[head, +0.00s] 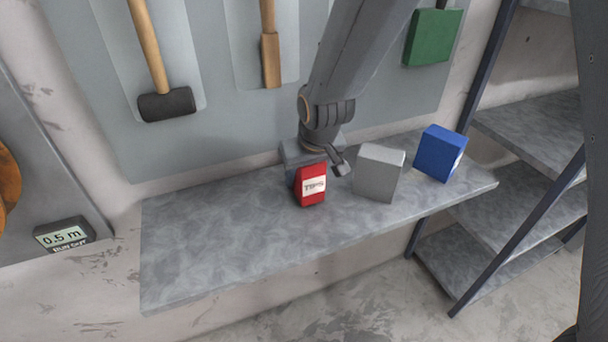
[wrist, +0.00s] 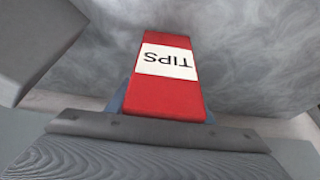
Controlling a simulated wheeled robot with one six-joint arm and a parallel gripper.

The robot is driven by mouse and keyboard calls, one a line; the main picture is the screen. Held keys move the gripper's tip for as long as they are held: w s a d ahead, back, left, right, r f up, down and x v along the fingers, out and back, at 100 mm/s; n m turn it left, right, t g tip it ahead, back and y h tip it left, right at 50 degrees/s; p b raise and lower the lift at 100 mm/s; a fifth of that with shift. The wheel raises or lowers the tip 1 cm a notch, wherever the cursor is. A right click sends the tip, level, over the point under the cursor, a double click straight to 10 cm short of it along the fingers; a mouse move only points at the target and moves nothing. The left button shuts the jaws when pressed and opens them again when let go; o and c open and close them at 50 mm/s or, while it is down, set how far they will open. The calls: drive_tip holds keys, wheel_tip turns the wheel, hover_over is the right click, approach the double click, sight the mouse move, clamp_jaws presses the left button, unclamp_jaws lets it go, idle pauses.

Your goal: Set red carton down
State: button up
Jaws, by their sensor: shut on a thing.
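The red carton (head: 311,187) has a white label reading TIPS and is over the grey shelf (head: 215,228), near the shelf's middle. My gripper (head: 318,164) comes down from above and behind, and is shut on the red carton. In the wrist view the carton (wrist: 165,95) shows between the jaws, its label upside down. The carton looks close to upright. Its base is at or just above the shelf surface; I cannot tell whether it touches.
A grey carton (head: 378,173) stands just right of the red one, with a blue carton (head: 441,153) farther right. The shelf's left half is clear. A tool board (head: 205,110) with a mallet (head: 166,104) is behind. A shelf rack (head: 520,190) stands at right.

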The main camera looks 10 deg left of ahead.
drive_tip(key=shift+f, duration=0.2)
drive_tip(key=shift+f, duration=0.1)
drive_tip(key=o, duration=1.2)
